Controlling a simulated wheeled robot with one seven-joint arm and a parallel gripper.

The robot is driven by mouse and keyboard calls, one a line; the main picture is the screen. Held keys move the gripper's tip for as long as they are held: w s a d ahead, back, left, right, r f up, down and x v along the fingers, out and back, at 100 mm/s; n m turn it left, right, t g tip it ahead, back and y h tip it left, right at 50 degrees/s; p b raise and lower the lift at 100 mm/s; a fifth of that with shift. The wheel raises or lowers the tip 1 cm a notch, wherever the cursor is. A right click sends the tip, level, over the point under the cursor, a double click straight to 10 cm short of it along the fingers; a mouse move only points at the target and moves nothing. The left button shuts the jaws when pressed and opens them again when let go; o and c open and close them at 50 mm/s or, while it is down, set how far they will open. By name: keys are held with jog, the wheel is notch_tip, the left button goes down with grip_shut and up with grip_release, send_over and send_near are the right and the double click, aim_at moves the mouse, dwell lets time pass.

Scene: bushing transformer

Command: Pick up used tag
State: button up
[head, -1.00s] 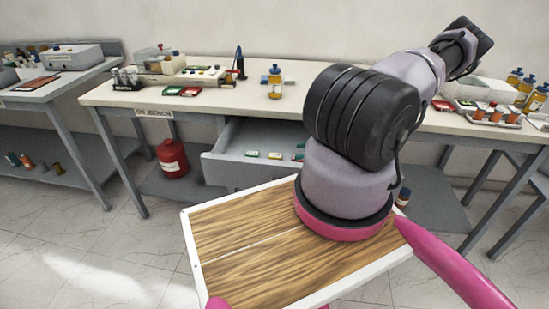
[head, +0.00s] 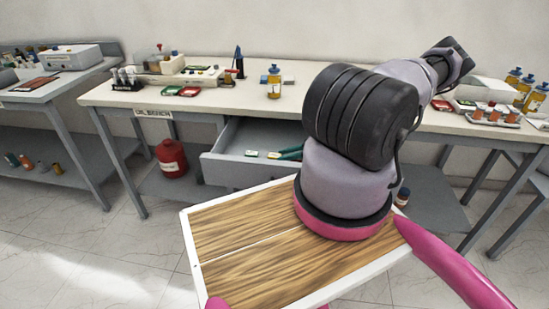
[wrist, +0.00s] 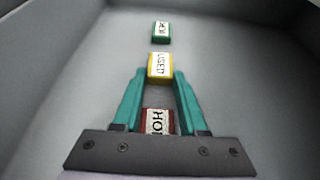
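The used tag is a small yellow block with a white face lettered "USED" (wrist: 160,67), lying flat in the open grey drawer. It also shows in the head view (head: 274,155). My gripper (wrist: 160,77) is open, its two teal fingertips at either side of the tag's near end; I cannot tell whether they touch it. In the head view the gripper (head: 284,154) reaches into the drawer from the right. A green-edged tag (wrist: 161,32) lies beyond the used tag. A red tag lettered "HO…" (wrist: 157,122) lies between the finger bases, partly hidden by the gripper body.
The drawer (head: 230,139) stands pulled out under the bench (head: 221,103), and its walls surround the tags. Bottles, a rack and trays stand on the bench top. A red can (head: 172,158) is on the shelf below, left of the drawer.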

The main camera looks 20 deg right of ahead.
grip_shut()
